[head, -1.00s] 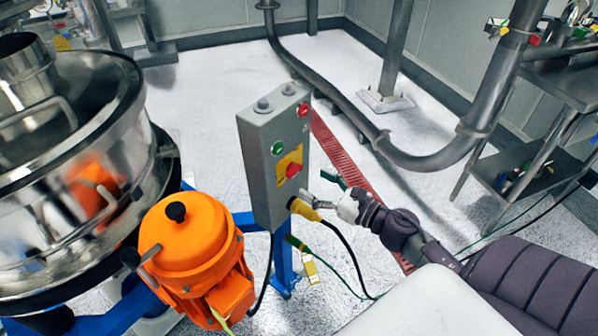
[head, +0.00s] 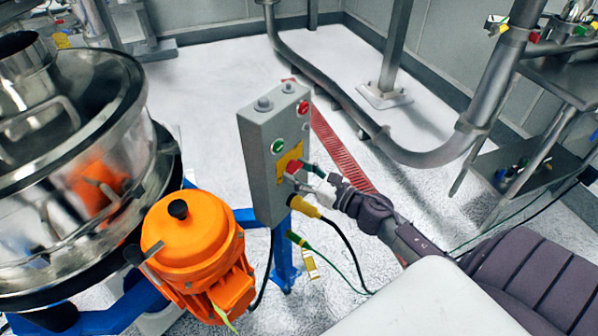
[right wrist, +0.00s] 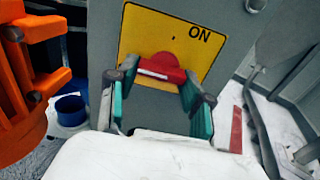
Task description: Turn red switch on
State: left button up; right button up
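The red switch (head: 294,167) is a rotary knob on a yellow plate on the front of a grey control box (head: 262,190). In the right wrist view the red switch (right wrist: 163,68) has its handle lying nearly level, and the word ON stands at the plate's upper right. My right gripper (head: 301,175) is at the switch, its fingers apart. In the right wrist view the fingers of my right gripper (right wrist: 160,88) stand on either side of the handle; I cannot tell whether they touch it. My left gripper is not in view.
A green button (head: 278,146) and a red button (head: 303,108) sit on the box above the switch. A yellow plug (head: 303,207) with a black cable is below. An orange motor (head: 190,235) and the steel sifter (head: 75,150) stand at left. Open floor lies behind.

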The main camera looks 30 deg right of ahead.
jog(key=shift+c, duration=1)
jog(key=shift+m, duration=0.4)
jog(key=m+p, duration=0.1)
jog(key=m, duration=0.1)
jog(key=m+p, duration=0.1)
jog(key=m, duration=0.2)
jog(key=m+p, duration=0.1)
jog(key=m, duration=0.2)
jog(key=shift+a+r, duration=0.15)
jog(key=shift+r, duration=0.15)
jog(key=m+p, duration=0.1)
jog(key=m, duration=0.1)
jog(key=m+p, duration=0.1)
jog(key=m, duration=0.2)
jog(key=shift+r+m+p, duration=0.2)
jog(key=shift+m+p, duration=0.1)
jog(key=shift+p, duration=0.05)
jog(key=shift+m+p, duration=0.75)
jog(key=shift+m, duration=1.05)
